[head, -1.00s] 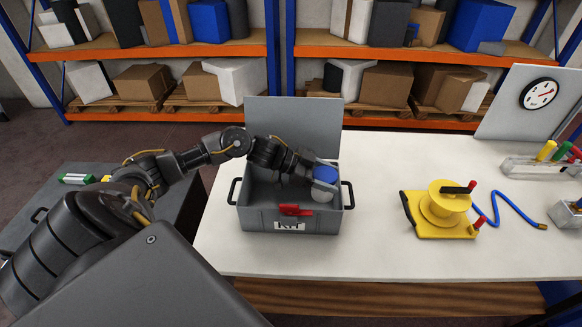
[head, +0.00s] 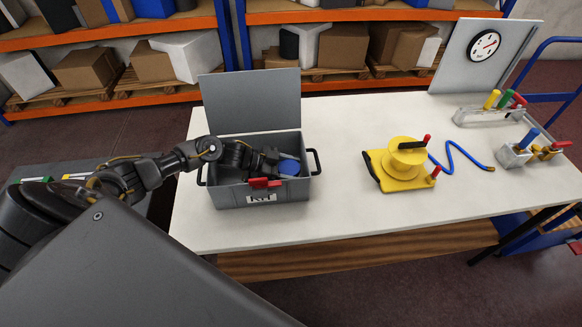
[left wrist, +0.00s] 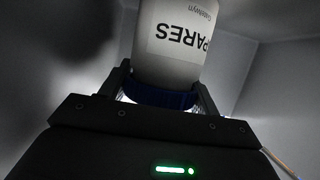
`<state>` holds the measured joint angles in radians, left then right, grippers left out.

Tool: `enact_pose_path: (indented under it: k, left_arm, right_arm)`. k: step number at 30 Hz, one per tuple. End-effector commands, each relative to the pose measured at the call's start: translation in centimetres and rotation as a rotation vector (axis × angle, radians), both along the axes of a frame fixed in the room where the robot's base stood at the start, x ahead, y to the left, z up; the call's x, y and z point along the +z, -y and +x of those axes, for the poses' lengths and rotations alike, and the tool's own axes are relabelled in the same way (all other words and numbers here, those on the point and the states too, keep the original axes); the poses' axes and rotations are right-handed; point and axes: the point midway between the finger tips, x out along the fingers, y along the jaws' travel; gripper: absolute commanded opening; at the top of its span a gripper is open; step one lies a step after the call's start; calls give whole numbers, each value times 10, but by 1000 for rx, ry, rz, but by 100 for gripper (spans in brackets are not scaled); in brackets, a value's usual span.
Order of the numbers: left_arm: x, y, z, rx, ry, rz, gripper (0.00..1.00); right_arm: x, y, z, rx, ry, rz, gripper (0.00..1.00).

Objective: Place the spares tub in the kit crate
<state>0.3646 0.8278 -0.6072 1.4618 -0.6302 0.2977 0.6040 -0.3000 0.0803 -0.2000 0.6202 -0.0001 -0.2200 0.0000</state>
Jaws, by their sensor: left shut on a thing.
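The grey kit crate (head: 233,195) stands on the white table with its lid raised at the back. A red latch and a KIT label are on its front. My left gripper (head: 274,164) is down inside the crate, toward its right side, shut on the spares tub (head: 290,167). The tub's blue lid shows just above the front wall; its lower part is hidden. In the left wrist view the white spares tub (left wrist: 175,40) is between the fingers, which hold it at the blue lid, with crate walls around it. My right gripper is not in view.
A yellow reel (head: 405,160) with a blue hose (head: 456,155) lies right of the crate. A gauge panel (head: 485,55), a rack with coloured handles (head: 489,115) and small valve blocks (head: 514,155) are at the right. The table front is clear.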

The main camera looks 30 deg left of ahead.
Motion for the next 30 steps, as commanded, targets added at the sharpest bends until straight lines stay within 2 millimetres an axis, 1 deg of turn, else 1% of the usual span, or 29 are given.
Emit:
enact_pose_path:
  k: [6,10,11,15,23,25,27,30]
  left_arm:
    - [0,0,0,1,2,0,39]
    - [-4,-1,0,1,2,0,39]
    - [-3,-1,0,1,1,1,64]
    - [-3,-1,0,1,0,0,83]
    - [-2,-1,0,2,1,0,84]
    - [2,-1,0,1,1,1,84]
    - [0,-7,-4,2,1,2,84]
    - [5,-19,-12,2,0,5,84]
  right_arm:
    - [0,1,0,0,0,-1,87]
    - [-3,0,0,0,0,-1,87]
    - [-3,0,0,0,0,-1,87]
    - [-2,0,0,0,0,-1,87]
    - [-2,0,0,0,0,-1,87]
    - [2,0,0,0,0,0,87]
    - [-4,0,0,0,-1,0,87]
    - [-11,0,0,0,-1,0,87]
